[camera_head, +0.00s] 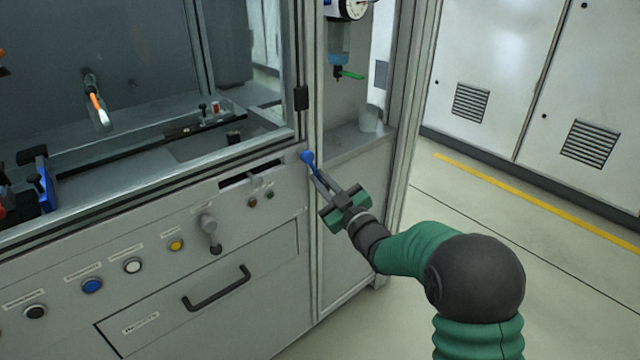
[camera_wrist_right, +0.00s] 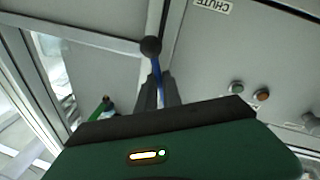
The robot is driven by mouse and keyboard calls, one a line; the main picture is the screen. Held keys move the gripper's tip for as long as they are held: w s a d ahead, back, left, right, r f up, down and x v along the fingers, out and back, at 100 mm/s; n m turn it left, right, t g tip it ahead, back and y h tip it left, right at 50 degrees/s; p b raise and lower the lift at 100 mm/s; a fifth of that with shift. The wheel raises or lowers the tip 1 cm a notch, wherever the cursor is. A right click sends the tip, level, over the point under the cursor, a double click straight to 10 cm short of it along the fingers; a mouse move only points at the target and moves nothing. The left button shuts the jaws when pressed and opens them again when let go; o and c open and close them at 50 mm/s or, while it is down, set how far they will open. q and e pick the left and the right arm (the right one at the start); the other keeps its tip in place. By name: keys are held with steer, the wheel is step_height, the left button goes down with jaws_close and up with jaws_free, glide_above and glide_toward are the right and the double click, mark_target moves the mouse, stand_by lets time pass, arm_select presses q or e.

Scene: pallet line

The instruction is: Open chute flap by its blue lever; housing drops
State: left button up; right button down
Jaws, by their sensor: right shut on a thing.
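The blue lever (camera_head: 307,157) sticks out at the right end of the machine's front panel, beside a dark chute slot (camera_head: 252,174). My right gripper (camera_head: 318,178) is shut on the lever, its two narrow fingers around the blue shaft. In the right wrist view the lever (camera_wrist_right: 158,66) shows a dark round knob beyond the fingertips (camera_wrist_right: 159,88). A "CHUTE" label (camera_wrist_right: 212,6) is on the panel there. No housing can be made out in the slot. My left gripper is not in view.
The machine's metal corner post (camera_head: 312,220) stands close to my right gripper. A drawer handle (camera_head: 216,288), a grey knob (camera_head: 209,232) and several buttons are on the front panel. A grey cup (camera_head: 370,118) stands on the side shelf. The floor at the right is clear.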

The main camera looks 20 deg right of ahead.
steer(key=shift+f, duration=0.15)
steer(key=c, duration=1.5)
jaws_free()
steer(key=p+v, duration=0.3)
steer(key=v, duration=1.4)
steer(key=shift+p, duration=0.3)
steer(key=shift+w+f, duration=0.1)
